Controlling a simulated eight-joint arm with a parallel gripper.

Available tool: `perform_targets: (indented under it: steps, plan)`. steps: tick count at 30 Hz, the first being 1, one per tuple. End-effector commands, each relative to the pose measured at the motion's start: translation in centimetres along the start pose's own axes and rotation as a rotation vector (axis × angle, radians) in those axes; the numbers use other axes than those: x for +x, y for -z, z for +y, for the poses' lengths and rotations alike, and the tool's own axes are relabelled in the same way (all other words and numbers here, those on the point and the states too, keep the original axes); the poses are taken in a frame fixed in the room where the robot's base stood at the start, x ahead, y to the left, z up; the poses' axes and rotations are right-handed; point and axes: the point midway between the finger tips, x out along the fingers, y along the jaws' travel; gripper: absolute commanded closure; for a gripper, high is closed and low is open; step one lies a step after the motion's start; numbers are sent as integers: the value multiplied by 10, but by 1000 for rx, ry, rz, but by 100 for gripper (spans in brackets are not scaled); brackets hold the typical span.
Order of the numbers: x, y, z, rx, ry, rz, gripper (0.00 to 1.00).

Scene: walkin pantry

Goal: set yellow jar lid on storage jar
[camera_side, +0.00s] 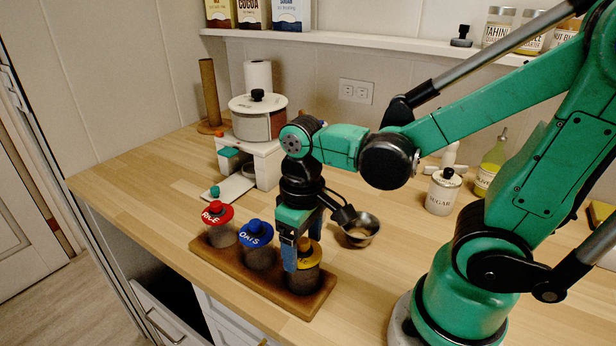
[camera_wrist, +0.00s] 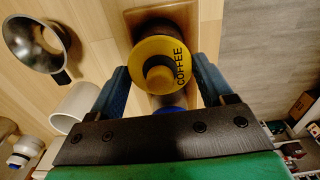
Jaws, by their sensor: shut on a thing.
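The yellow lid (camera_side: 310,257), marked COFFEE in the wrist view (camera_wrist: 158,50), is at the top of the storage jar (camera_side: 303,281). The jar is the right-hand one on a wooden tray (camera_side: 316,307). My gripper (camera_side: 302,250) points down over it. Its blue fingers stand on either side of the lid in the wrist view (camera_wrist: 162,72) and are shut on it. The lid looks roughly level. A finger hides part of the lid and jar in the side view, and the lid hides the jar mouth from the wrist, so I cannot tell whether it is fully seated.
The blue-lidded OATS jar (camera_side: 257,252) stands close to my gripper, with the red-lidded RICE jar (camera_side: 218,228) beyond it. A sugar jar (camera_side: 443,191) stands to the right. The left counter is mostly clear.

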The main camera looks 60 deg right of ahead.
Motion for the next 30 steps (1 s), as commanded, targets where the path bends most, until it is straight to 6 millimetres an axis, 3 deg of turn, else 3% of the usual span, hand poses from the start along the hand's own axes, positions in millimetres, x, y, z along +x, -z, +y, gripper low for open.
perform_targets:
  steps: [11,12,14,30]
  plan:
    - [6,0,0,0,0,0,76]
    - [6,0,0,0,0,0,18]
    - [6,0,0,0,0,0,1]
    - [-2,0,0,0,0,0,0]
